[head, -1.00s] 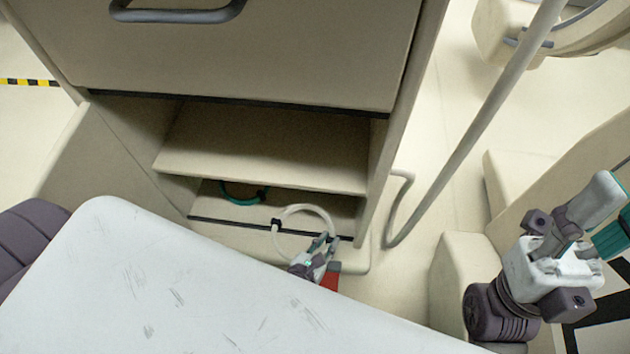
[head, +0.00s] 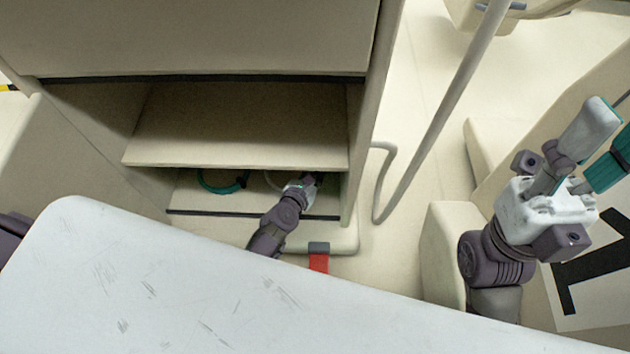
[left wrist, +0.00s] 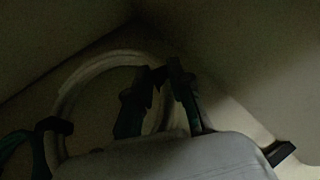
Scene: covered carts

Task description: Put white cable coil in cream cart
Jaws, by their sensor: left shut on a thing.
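The cream cart (head: 210,50) stands open at its lower part, with an upper shelf and a low bottom compartment. My left gripper (head: 308,184) reaches into the right side of the bottom compartment, under the shelf, and is shut on the white cable coil (left wrist: 85,72). Only a small part of the coil (head: 271,180) shows in the head view; the gripper and shelf hide the rest. In the dark left wrist view the coil loops left from the fingers (left wrist: 160,88); I cannot tell whether it touches the floor. My right gripper (head: 608,145) is open and empty at the right.
A green coil (head: 222,187) lies in the same compartment, left of the white coil. A thin pole (head: 447,105) rises right of the cart. A red piece (head: 319,262) shows at the cart's base. The upper shelf (head: 240,130) is bare.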

